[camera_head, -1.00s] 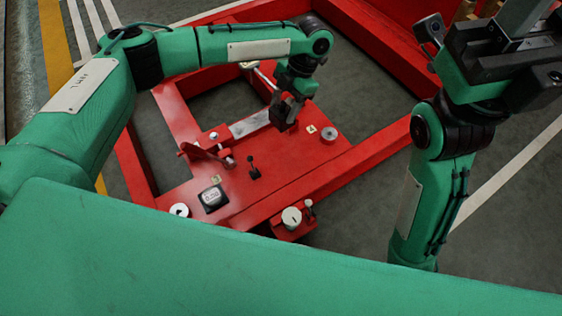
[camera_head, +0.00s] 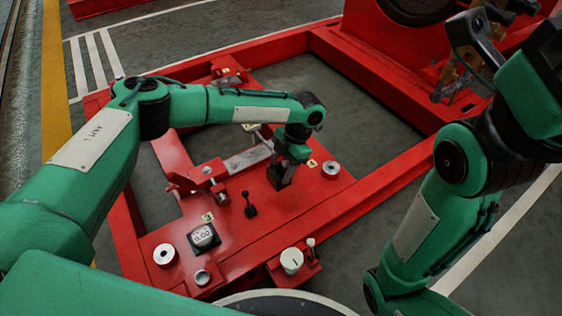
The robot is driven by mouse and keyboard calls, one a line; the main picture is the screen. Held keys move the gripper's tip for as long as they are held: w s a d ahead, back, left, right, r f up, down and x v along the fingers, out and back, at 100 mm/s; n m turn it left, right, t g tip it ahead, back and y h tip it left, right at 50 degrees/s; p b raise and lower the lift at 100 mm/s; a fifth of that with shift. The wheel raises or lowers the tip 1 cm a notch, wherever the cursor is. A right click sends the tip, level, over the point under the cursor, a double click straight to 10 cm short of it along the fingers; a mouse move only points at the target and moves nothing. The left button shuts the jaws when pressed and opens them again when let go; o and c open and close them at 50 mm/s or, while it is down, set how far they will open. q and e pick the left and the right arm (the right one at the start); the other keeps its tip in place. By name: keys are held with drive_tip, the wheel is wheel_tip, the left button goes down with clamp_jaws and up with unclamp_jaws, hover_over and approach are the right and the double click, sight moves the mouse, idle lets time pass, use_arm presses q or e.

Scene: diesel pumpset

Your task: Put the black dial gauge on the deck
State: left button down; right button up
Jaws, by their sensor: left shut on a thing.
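My left gripper (camera_head: 284,177) points down over the red deck (camera_head: 262,237), near its middle. It is shut on a small dark thing at or just above the deck. The jaws hide most of this thing, so I cannot tell if it is the black dial gauge or if it touches the deck.
A black lever (camera_head: 249,206) stands left of my left gripper. A silver knob (camera_head: 330,169) is to its right. A silver ring (camera_head: 164,254) and a white knob (camera_head: 291,260) are near the front. A red bracket (camera_head: 205,174) lies behind.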

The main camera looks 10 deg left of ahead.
use_arm(q)
drive_tip(key=shift+f+b, duration=0.3)
drive_tip(key=shift+f, duration=0.55)
wheel_tip(320, 180, down, 4)
drive_tip(key=shift+r+b, duration=0.25)
drive_tip(key=shift+b, duration=0.95)
drive_tip(key=shift+f, duration=0.35)
drive_tip(key=c, duration=0.5)
unclamp_jaws()
drive_tip(key=shift+f, duration=0.1)
